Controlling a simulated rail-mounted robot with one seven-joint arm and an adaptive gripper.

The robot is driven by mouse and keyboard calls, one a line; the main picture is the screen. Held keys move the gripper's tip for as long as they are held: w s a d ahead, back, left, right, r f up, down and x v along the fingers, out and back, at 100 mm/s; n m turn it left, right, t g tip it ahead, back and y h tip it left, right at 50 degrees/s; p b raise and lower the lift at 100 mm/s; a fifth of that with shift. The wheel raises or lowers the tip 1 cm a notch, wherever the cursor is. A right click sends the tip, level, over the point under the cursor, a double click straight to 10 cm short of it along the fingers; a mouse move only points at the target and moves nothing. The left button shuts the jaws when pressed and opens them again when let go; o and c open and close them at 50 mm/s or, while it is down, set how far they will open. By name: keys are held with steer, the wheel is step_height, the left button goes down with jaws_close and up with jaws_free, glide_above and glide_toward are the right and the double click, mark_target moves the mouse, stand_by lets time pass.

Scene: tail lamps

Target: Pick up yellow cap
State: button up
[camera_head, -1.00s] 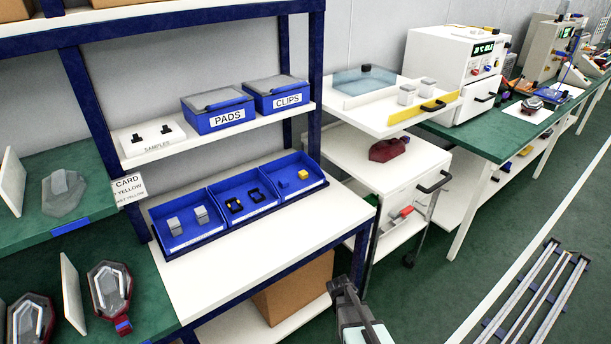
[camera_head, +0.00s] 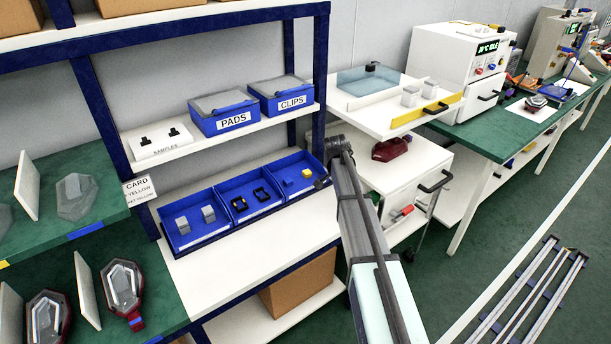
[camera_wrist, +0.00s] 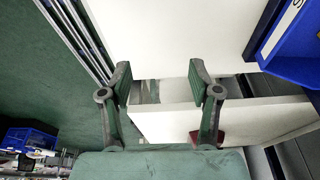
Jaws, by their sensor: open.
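The small yellow cap (camera_head: 307,173) sits in the right compartment of the blue three-part bin (camera_head: 212,239), on the white bench. A small dark blue piece lies beside it in the same compartment. My gripper is open and empty in the wrist view (camera_wrist: 160,82), its two fingers apart over a white surface. In the head view my arm reaches up to the right of the bin; the gripper end is mostly hidden there, close to the bin's right end. The cap is not seen in the wrist view.
The middle compartment holds black clips (camera_head: 262,194) and the left one grey pieces (camera_head: 208,213). A shelf above carries the PADS box (camera_head: 224,112) and CLIPS box (camera_head: 281,95). A blue shelf post (camera_head: 319,85) stands close to my arm. A white cart (camera_head: 425,165) is at the right.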

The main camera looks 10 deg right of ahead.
steer(key=w+a+r+y+b, duration=0.1)
steer(key=w+a+r, duration=0.15)
steer(key=w, duration=0.35)
steer(key=w+a+r+y, duration=0.1)
steer(key=w+a+r, duration=0.1)
steer(key=w+r, duration=0.25)
steer(key=y, duration=0.1)
glide_toward(307, 171)
steer(key=shift+n, duration=0.3)
steer(key=f+p, duration=0.1)
steer(key=f, duration=0.1)
steer(key=f+p, duration=0.2)
steer(key=shift+w+d+f, duration=0.1)
steer(key=shift+w+f, duration=0.05)
steer(key=shift+w, duration=0.25)
steer(key=shift+f+p, duration=1.5)
steer(key=shift+f, duration=1.1)
steer(key=c, duration=0.9)
